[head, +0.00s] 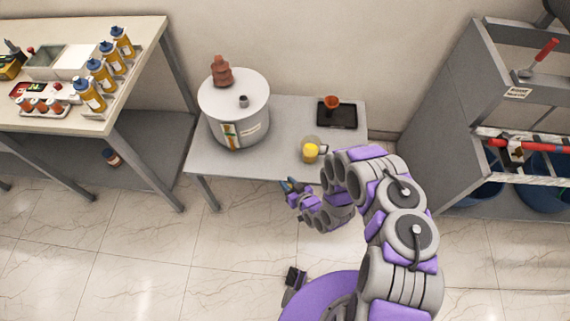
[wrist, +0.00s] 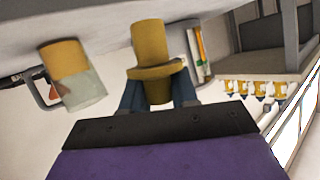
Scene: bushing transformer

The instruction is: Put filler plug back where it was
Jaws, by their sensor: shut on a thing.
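The transformer is a pale grey drum (head: 233,120) on a low grey table, with a brown bushing (head: 221,72) and a small dark filler neck (head: 243,101) on its lid. My gripper (head: 288,186) is in front of the table's near edge, to the lower right of the drum and apart from it. In the wrist view my gripper (wrist: 157,92) is shut on a brass-yellow filler plug (wrist: 151,45), which has a wide flange. Part of the drum's label (wrist: 198,52) shows behind the plug. The plug is too small to make out in the head view.
A glass mug of yellow liquid (head: 311,151) stands near the table's front edge, close to my arm; it also shows in the wrist view (wrist: 72,78). An orange funnel (head: 331,102) stands on a black tray (head: 340,117). A workbench (head: 120,118) with several bottles is left.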

